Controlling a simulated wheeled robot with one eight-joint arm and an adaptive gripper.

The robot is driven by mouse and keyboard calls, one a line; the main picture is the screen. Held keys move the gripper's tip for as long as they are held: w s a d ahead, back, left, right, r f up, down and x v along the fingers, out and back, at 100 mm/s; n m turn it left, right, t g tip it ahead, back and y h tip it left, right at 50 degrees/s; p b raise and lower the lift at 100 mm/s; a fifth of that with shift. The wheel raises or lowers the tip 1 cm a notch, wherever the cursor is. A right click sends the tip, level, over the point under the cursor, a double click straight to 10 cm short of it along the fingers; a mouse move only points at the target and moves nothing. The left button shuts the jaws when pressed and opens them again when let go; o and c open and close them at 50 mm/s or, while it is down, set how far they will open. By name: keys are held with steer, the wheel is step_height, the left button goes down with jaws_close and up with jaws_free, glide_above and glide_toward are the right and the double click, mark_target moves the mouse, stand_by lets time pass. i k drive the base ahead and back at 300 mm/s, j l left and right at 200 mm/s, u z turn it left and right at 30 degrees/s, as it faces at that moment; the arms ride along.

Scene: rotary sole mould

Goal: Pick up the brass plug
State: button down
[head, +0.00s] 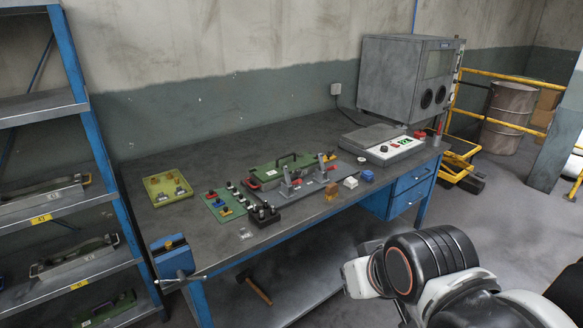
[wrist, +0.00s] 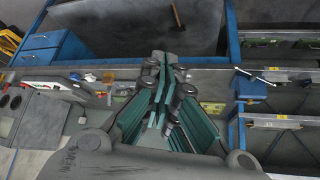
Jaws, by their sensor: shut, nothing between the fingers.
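In the wrist view I cannot pick the plug out. My gripper (wrist: 165,60) shows there with its fingers together and nothing between them. It is well away from the bench-top things. In the head view my arm is at the lower right, and the fingers cannot be made out.
The workbench (head: 150,228) holds a green mould on a fixture (head: 282,172), a green board (head: 224,208), a yellow tray (head: 167,187), a scale (head: 383,147) and a grey cabinet (head: 400,80). A blue vise (head: 172,258) sits at the left corner. Shelves stand left.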

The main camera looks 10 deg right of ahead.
mark_target(169, 245)
steer(key=i+j+u, duration=0.2)
steer(key=j, duration=0.3)
steer(key=i+j+u, duration=0.2)
steer(key=j, duration=0.3)
steer(key=i+j+u, duration=0.2)
steer(key=i+j, duration=0.2)
steer(key=j+u, duration=0.15)
